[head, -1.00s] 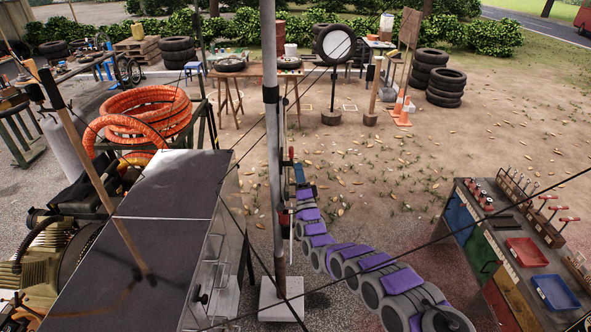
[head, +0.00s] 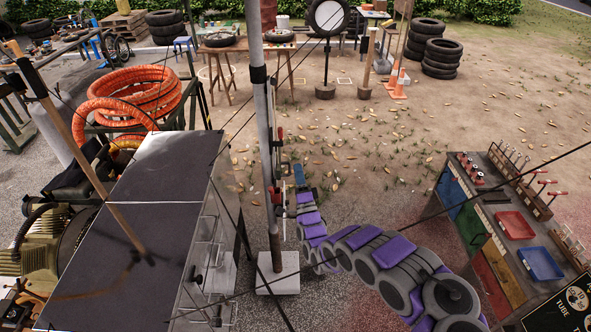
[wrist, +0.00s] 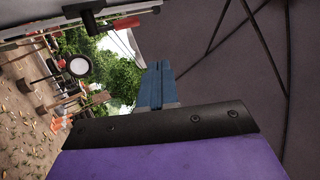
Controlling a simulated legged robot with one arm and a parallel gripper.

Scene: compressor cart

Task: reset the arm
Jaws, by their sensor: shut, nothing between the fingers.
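My grey and purple arm reaches forward from the lower right in the head view. My gripper (head: 299,175) is at its far end, just right of the metal pole (head: 265,130). In the wrist view its blue fingers (wrist: 157,86) are together, with nothing between them. A red-handled tool or lever (head: 279,135) is on or beside the pole, close to the gripper. In the wrist view a red part (wrist: 127,23) and a black fitting show near the top, apart from the fingers.
A compressor cart with a dark flat top (head: 150,215) and orange hose coils (head: 140,98) stands at left. A workbench (head: 500,220) with red and blue trays is at right. Thin cables cross the view. Open dirt ground (head: 400,135) lies between, with tyres (head: 440,58) behind.

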